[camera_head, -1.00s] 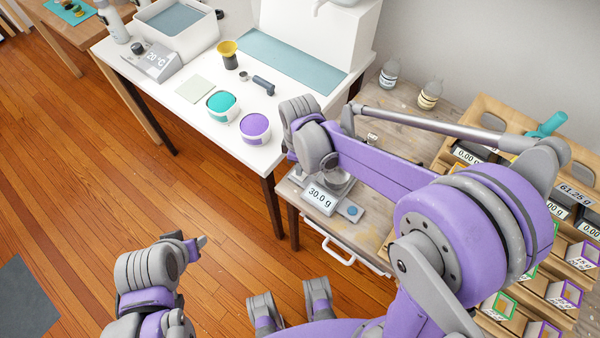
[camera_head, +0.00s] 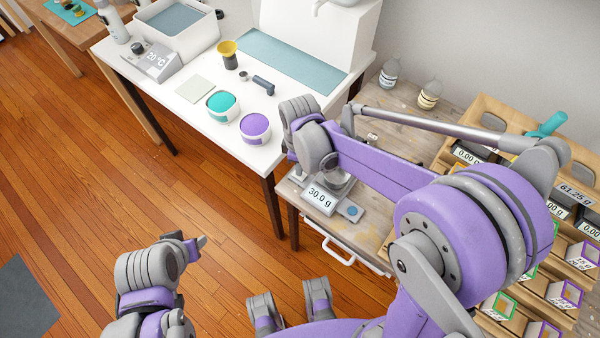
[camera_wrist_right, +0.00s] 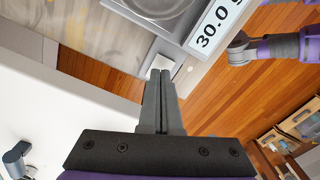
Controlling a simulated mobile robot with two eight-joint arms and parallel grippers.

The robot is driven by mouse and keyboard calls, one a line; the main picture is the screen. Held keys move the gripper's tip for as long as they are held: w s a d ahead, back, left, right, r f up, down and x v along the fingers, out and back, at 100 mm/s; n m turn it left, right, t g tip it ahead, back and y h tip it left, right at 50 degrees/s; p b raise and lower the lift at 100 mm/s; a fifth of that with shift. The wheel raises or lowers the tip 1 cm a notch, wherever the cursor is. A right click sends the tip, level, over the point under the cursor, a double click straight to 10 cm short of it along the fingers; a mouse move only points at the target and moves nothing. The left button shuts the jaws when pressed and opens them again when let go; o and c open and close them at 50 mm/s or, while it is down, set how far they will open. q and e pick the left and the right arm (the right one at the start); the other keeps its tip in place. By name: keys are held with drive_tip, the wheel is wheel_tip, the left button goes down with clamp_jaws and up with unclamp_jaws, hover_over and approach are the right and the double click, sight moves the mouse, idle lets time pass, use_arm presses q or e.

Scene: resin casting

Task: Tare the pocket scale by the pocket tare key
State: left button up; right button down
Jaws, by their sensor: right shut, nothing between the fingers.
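The pocket scale (camera_head: 322,197) stands at the near left corner of the wooden bench and its display reads 30.0 g. In the right wrist view the display (camera_wrist_right: 210,30) also shows 30.0, beside a round pan (camera_wrist_right: 155,5). A small pale key (camera_wrist_right: 165,58) sits at the left end of the display. My right gripper (camera_wrist_right: 162,74) is shut and empty, its fingertips at this key; I cannot tell whether they touch it. In the head view its arm partly hides the scale. My left gripper (camera_head: 202,242) is over the floor, away from the scale; its jaw state is unclear.
The white table (camera_head: 180,105) with teal (camera_head: 222,106) and purple (camera_head: 255,128) tubs is close on the left. A wooden rack (camera_head: 485,110) with other displays and bins stands right.

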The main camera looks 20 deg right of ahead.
drive_tip(key=shift+f+b, duration=0.5)
drive_tip(key=shift+f, duration=0.2)
drive_tip(key=shift+r+p, duration=1.75)
drive_tip(key=shift+r, duration=0.9)
drive_tip(key=shift+f, duration=0.1)
drive_tip(key=s+d+r+m+t+p, duration=0.1)
drive_tip(key=s+d+r+m+t, duration=0.1)
drive_tip(key=s+m, duration=0.4)
drive_tip(key=s+d+r+m+t+p, duration=0.2)
drive_tip(key=s+d+r+m+t, duration=0.1)
drive_tip(key=s+r+m, duration=0.3)
drive_tip(key=shift+s+d+r, duration=0.3)
drive_tip(key=shift+s+d, duration=0.5)
drive_tip(key=shift+s, duration=0.2)
